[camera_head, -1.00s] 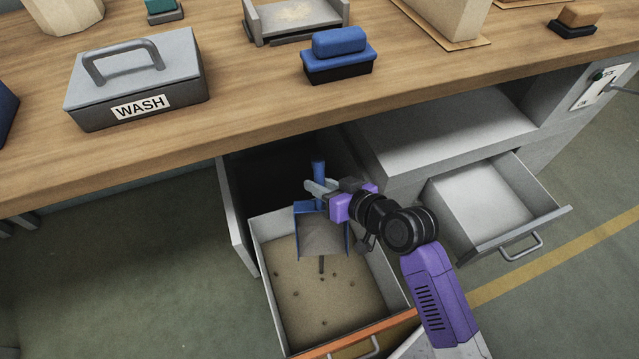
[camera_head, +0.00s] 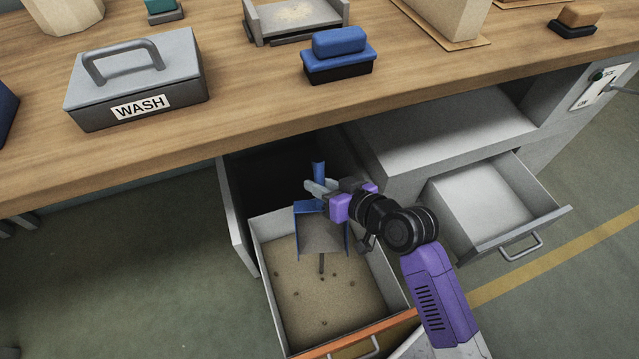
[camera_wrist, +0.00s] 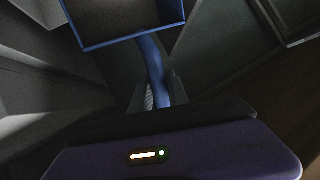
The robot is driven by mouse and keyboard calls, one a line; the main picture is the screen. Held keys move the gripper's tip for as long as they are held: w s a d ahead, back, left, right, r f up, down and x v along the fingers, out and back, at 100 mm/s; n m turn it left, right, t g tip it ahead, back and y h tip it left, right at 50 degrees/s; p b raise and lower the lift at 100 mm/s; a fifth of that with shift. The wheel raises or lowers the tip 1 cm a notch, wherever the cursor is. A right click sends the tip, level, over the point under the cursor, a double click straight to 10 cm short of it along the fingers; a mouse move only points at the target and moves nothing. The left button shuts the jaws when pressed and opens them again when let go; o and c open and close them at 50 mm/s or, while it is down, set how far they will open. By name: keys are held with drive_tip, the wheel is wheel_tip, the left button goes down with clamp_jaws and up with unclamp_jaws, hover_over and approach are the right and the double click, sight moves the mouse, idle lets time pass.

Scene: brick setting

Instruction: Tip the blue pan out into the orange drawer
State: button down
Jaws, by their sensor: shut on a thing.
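The blue pan (camera_head: 321,232) is a dustpan with blue side walls and a greyish inside. It hangs tilted, open end down, over the orange drawer (camera_head: 376,327), which is pulled out and has an orange front edge. The drawer's floor is sandy brown with several small dark bits on it. My gripper (camera_head: 318,190) is shut on the pan's blue handle, above the drawer's back part. In the wrist view the handle (camera_wrist: 153,68) runs between the fingers (camera_wrist: 160,92), and the pan's body (camera_wrist: 125,18) is cut off at the top. I cannot tell whether anything is left in the pan.
A grey drawer (camera_head: 490,205) stands open and empty at the right. The wooden bench top (camera_head: 240,110) overhangs behind the pan. On it are a grey box marked WASH (camera_head: 137,80), a blue-handled brush (camera_head: 338,55) and a grey tray (camera_head: 297,22).

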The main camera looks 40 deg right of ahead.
drive_tip(key=shift+r+t+b, duration=0.25)
drive_tip(key=shift+t+b, duration=0.15)
drive_tip(key=shift+b, duration=0.35)
idle(0.3)
idle(0.8)
